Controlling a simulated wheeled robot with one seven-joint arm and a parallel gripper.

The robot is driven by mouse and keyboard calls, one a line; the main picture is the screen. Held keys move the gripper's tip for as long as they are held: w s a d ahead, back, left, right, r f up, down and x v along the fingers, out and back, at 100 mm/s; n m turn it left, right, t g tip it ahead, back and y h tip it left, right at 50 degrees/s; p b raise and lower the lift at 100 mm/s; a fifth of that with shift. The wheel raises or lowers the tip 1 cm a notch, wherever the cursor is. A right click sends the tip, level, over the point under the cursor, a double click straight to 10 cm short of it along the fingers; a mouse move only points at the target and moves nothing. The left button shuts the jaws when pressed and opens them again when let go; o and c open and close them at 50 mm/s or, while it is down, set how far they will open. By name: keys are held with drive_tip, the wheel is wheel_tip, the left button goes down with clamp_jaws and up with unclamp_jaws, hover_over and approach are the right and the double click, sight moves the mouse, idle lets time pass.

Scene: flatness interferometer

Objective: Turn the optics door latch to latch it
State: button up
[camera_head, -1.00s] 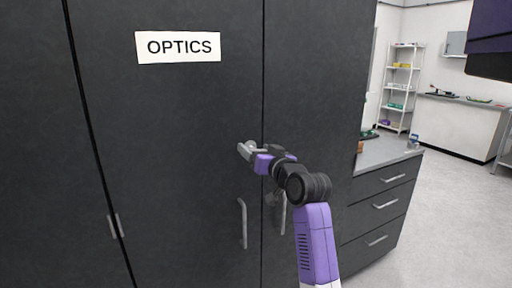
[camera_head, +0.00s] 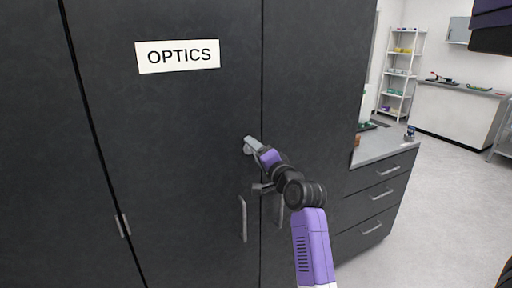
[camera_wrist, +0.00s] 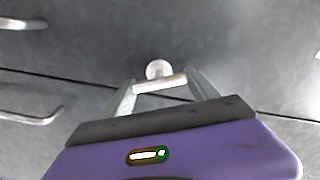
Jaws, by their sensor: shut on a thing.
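The optics door (camera_head: 180,150) is a dark panel under a white "OPTICS" label and looks flush with the panel to its right. Its latch is a small grey lever (camera_wrist: 160,83) on a round pale hub (camera_wrist: 158,68), near the door's right seam. My gripper (camera_wrist: 160,86) is shut on the lever, with one finger at each end of the bar in the wrist view. In the head view, my gripper (camera_head: 254,147) slants up and left to the latch, and its fingers largely hide the lever. The lever's exact angle is hard to tell there.
Two vertical door handles, left (camera_head: 243,218) and right (camera_head: 280,210), are below the latch, close to my arm. A drawer unit with a grey counter (camera_head: 385,148) stands to the right. Open floor (camera_head: 430,220) lies beyond it.

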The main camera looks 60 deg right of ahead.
drive_tip(key=shift+f+m+p, duration=0.1)
drive_tip(key=shift+m+p, duration=1.15)
drive_tip(key=shift+m, duration=0.85)
drive_tip(key=o, duration=1.4)
drive_tip(key=shift+c, duration=0.2)
drive_tip(key=shift+s, duration=0.15)
drive_tip(key=b+v, duration=0.1)
drive_tip(key=v, duration=0.6)
drive_tip(key=shift+s+a, duration=0.2)
